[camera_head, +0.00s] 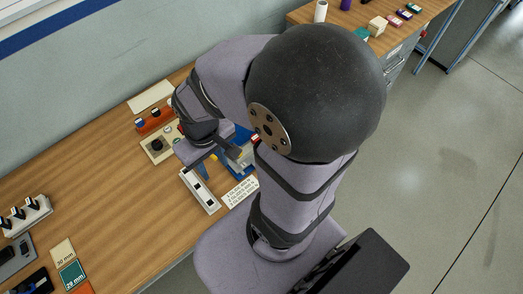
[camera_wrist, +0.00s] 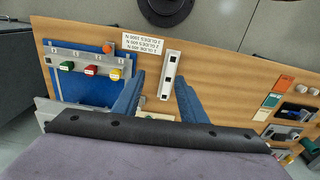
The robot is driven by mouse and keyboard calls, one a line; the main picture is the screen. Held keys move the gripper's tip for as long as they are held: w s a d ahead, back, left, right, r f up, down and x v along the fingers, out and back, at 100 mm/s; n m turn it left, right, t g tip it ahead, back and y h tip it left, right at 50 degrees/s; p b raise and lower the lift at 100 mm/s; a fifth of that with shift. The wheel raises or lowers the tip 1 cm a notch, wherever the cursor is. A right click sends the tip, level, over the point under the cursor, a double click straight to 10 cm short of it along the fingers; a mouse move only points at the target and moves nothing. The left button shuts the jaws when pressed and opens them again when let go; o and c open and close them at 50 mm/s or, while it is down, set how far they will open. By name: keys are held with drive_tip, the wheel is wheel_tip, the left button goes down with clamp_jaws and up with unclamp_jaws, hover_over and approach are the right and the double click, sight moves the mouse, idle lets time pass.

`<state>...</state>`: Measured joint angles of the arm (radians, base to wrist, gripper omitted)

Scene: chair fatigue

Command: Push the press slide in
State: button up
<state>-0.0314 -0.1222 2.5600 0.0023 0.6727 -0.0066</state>
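My gripper (camera_wrist: 159,82) points down over the bench, its two blue fingers apart with nothing between them. A blue fixture (camera_wrist: 92,85) stands left of the fingers in the wrist view, with a grey numbered bar and red, green and yellow blocks. An orange knob (camera_wrist: 106,48) sits at its top edge. A pale bar with dark square openings (camera_wrist: 170,75) lies just beyond the fingertips; it also shows in the head view (camera_head: 200,191). I cannot tell which part is the press slide. In the head view my arm hides much of the blue fixture (camera_head: 243,160).
A printed white card (camera_wrist: 142,45) lies between fixture and pale bar. A beige box with a dark knob (camera_head: 159,144) and a red rack (camera_head: 154,121) stand behind my gripper. Coloured size cards (camera_head: 72,273) and a switch strip (camera_head: 27,215) lie left; bare wood (camera_head: 110,190) lies between.

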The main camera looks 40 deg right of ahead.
drive_tip(key=s+d+f+m+y+b, duration=0.1)
drive_tip(key=s+d+f+m+b, duration=0.3)
drive_tip(key=d+f+m+b, duration=0.3)
drive_tip(key=s+d+f+m+y+b, duration=0.2)
drive_tip(key=s+d+f+m+b, duration=0.3)
drive_tip(key=d+f, duration=0.4)
drive_tip(key=w+d+r+m+t, duration=0.1)
drive_tip(key=w+d+m+t, duration=0.1)
drive_tip(key=w+m, duration=0.6)
drive_tip(key=shift+w+d+m+t, duration=0.35)
drive_tip(key=shift+d+m, duration=0.4)
drive_tip(key=shift+m, duration=2.95)
drive_tip(key=shift+b+x, duration=0.65)
drive_tip(key=shift+x, duration=3)
drive_tip(key=shift+c, duration=0.3)
